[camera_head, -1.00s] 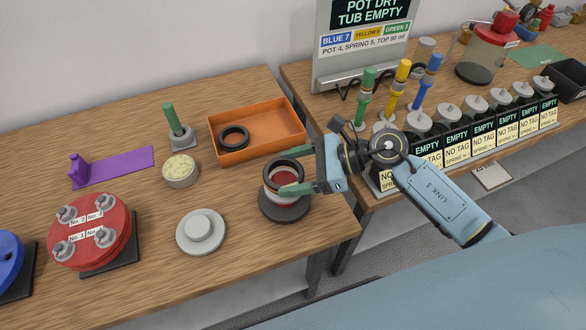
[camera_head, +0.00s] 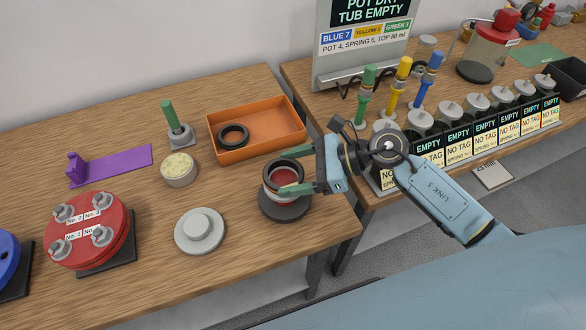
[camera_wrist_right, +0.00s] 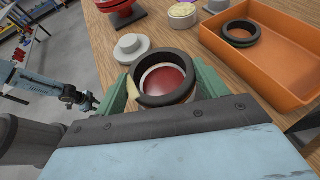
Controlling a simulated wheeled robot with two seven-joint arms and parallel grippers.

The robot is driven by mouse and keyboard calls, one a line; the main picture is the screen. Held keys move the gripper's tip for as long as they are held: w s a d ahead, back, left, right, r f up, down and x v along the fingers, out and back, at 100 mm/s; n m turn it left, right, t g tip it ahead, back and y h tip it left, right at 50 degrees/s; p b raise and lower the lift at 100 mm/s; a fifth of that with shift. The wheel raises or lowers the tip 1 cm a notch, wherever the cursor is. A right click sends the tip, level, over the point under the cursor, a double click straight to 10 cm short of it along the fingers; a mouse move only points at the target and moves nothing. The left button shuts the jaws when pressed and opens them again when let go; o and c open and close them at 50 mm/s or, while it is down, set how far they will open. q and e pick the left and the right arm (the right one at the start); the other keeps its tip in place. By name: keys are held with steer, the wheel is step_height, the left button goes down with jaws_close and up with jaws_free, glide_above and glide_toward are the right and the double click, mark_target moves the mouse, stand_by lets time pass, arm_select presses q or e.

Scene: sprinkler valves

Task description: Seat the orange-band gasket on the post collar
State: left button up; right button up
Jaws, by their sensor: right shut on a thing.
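My right gripper (camera_head: 285,173) is shut on a black ring gasket (camera_wrist_right: 137,85), with one green finger on either side of it. The gasket is over the post (camera_head: 284,210), which has a red top, a pale rim and a dark round base. In the right wrist view the red top (camera_wrist_right: 166,82) shows through the ring. The ring looks a little off-centre there; I cannot tell whether it touches the collar. A second black ring (camera_head: 233,135) lies in the orange tray (camera_head: 278,142). A blue arm end (camera_wrist_right: 78,97), apparently my left one, shows small.
A grey flanged disc (camera_head: 200,230), a pale-filled cup (camera_head: 179,169), a green-handled tool (camera_head: 172,121) and a red valve cover (camera_head: 90,232) stand left of the post. Several tagged pots (camera_head: 457,145) line the right bench. The wood between disc and post is clear.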

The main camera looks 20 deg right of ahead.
steer(key=shift+f+b, duration=0.55)
steer(key=shift+f, duration=0.15)
steer(key=o, duration=1.1)
steer(key=shift+c, duration=0.2)
steer(key=shift+d, duration=0.1)
steer(key=v, duration=0.8)
